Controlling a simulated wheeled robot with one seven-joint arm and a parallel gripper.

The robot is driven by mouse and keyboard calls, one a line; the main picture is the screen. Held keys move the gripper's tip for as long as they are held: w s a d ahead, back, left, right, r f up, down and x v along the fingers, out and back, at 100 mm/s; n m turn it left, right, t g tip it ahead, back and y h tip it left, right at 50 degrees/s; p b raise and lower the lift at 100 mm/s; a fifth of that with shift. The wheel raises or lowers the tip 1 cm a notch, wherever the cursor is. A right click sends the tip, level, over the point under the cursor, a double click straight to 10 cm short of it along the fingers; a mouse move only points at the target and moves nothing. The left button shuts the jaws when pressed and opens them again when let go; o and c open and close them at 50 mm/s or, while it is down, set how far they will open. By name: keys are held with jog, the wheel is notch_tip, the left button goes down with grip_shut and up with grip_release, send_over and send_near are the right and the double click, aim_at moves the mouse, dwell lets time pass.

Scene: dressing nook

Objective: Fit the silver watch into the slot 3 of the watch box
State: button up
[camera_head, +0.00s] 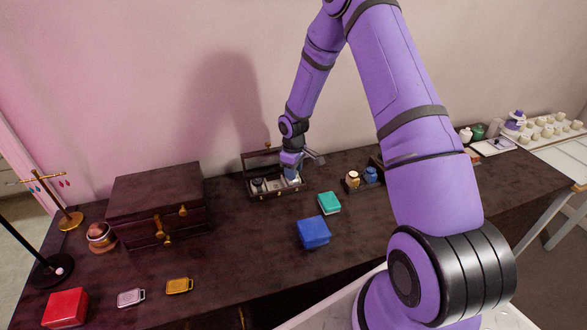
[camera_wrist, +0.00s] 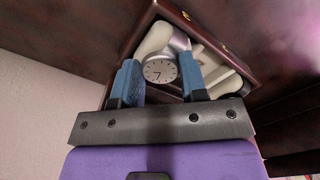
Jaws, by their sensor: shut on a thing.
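The silver watch (camera_wrist: 160,70) shows its pale round dial in the wrist view, between the two blue fingertips of my gripper (camera_wrist: 160,82). My gripper is shut on the watch. The open watch box (camera_wrist: 243,66) is dark wood with light cushions inside, and the watch is at or within it. I cannot tell which slot it is over, or how deep it sits. In the head view, my gripper (camera_head: 291,172) is at the watch box (camera_head: 266,193), whose lid stands up at the back. A dark item lies in the box's left part. The watch is hidden there.
A large dark chest (camera_head: 158,200) stands left of the box. A teal box (camera_head: 329,203) and a blue box (camera_head: 313,232) lie in front to the right. A small holder with bottles (camera_head: 362,180) is on the right.

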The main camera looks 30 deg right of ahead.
jog(key=shift+f, duration=0.15)
jog(key=o, duration=0.9)
jog(key=shift+o, duration=0.2)
